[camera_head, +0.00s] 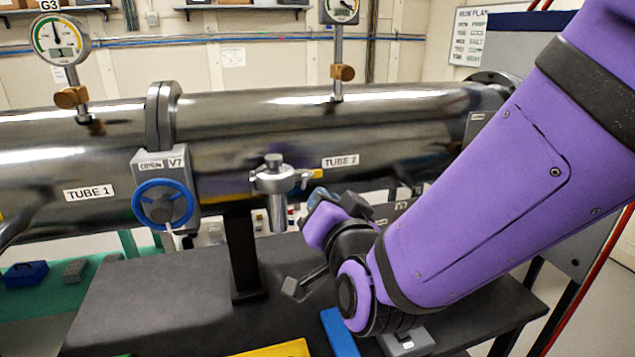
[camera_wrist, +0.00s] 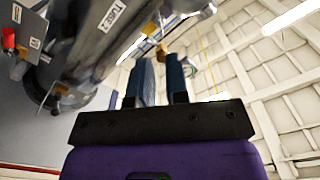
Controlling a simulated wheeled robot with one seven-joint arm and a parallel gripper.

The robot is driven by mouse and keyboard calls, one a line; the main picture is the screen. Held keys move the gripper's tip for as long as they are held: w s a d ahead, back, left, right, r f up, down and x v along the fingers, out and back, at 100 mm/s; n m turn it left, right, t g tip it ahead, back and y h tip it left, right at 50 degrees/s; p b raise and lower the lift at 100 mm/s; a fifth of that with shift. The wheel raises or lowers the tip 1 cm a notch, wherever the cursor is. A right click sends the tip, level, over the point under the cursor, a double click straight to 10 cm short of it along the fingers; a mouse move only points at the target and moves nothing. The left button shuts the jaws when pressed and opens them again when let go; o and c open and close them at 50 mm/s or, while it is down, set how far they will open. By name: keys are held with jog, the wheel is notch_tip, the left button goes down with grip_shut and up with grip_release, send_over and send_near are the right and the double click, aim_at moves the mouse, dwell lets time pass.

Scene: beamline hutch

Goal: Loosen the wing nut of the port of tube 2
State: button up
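Tube 2 (camera_head: 400,120) is the shiny steel pipe on the right, and its label also shows in the wrist view (camera_wrist: 112,15). Its port (camera_head: 274,182) is a short clamped stub on the front of the pipe. A small brass-yellow piece (camera_head: 317,173), likely the wing nut, is at the right side of the clamp. My gripper (camera_head: 318,196) is just below and right of it, partly hidden by my wrist. In the wrist view, my gripper (camera_wrist: 160,62) has its two blue fingers apart, with a small tan piece at the tips. I cannot tell whether they touch it.
Tube 1 (camera_head: 65,165) is at the left, with a blue valve wheel (camera_head: 162,204) between the tubes. Gauges stand on top. Below is a dark table (camera_head: 150,300) with a yellow tray (camera_head: 275,349) and a blue item (camera_head: 340,333) at its front.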

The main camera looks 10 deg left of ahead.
aim_at(306, 177)
jog(key=x, duration=0.7)
jog(key=shift+w+a, duration=0.1)
jog(key=shift+a, duration=0.05)
grip_shut()
jog(key=n, duration=0.5)
jog(key=shift+n, duration=0.4)
